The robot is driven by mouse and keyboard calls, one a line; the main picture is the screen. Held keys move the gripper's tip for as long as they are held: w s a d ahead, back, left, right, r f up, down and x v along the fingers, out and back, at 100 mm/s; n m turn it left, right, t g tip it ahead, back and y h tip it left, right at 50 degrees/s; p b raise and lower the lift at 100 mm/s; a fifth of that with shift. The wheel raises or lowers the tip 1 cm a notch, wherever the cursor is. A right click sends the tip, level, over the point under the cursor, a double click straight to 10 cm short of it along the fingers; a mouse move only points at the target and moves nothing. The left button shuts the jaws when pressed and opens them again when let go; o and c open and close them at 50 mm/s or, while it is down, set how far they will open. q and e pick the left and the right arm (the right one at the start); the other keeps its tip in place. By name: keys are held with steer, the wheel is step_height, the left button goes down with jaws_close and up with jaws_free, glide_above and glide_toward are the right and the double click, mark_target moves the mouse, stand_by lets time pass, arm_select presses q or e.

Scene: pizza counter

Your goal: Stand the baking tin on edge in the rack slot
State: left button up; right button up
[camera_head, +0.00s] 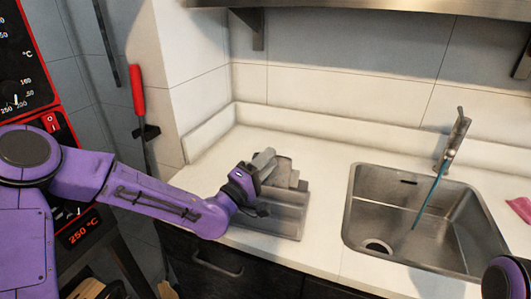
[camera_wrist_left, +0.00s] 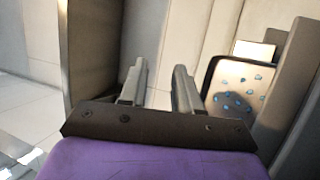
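The grey metal rack (camera_head: 288,222) stands on the counter left of the sink. My left gripper (camera_head: 264,160) is over its back part and hides some of it. In the left wrist view, the fingers (camera_wrist_left: 159,88) are apart with nothing visible between them. To their right, a pale, round-cornered panel with a dark rim and blue spots (camera_wrist_left: 236,92) stands on edge between grey upright walls. It looks like the baking tin, apart from the fingers. In the head view I cannot clearly tell the tin from the rack's grey parts. My right gripper is out of view.
A steel sink (camera_head: 356,205) with a tap (camera_head: 456,138) is to the right. A pink cloth (camera_head: 520,208) lies at the right edge. A wall shelf (camera_head: 400,6) hangs above. A red oven (camera_head: 30,60) is at the left. White counter is clear behind the sink.

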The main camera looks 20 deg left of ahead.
arm_select(q)
steer(key=s+d+r+p, duration=0.4)
steer(key=s+r+p, duration=0.35)
steer(key=s, duration=0.45)
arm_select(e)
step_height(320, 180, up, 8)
arm_select(q)
steer(key=s+a+f+m+g+y+b, duration=0.1)
steer(key=s+a+f+g+y, duration=0.15)
steer(key=f, duration=0.75)
steer(key=s+a+f+m+g+y+b, duration=0.15)
steer(key=f+g, duration=0.25)
steer(key=f, duration=0.6)
steer(key=s+a+f+g+y+b, duration=0.1)
steer(key=s+f+g+y+b, duration=0.15)
steer(key=f, duration=0.75)
steer(key=s+a+f+m+g+y, duration=0.1)
steer(key=s+a+f+g+y, duration=0.1)
steer(key=s+a+f, duration=0.3)
steer(key=s+a+f+m+g+y+b, duration=0.1)
steer(key=s+a+f+g, duration=0.4)
steer(key=s+f, duration=0.5)
steer(key=s+m+y, duration=0.1)
steer(key=s+y, duration=0.1)
steer(key=s, duration=0.2)
steer(key=shift+s+a+f, duration=0.15)
steer(key=shift+a, duration=0.05)
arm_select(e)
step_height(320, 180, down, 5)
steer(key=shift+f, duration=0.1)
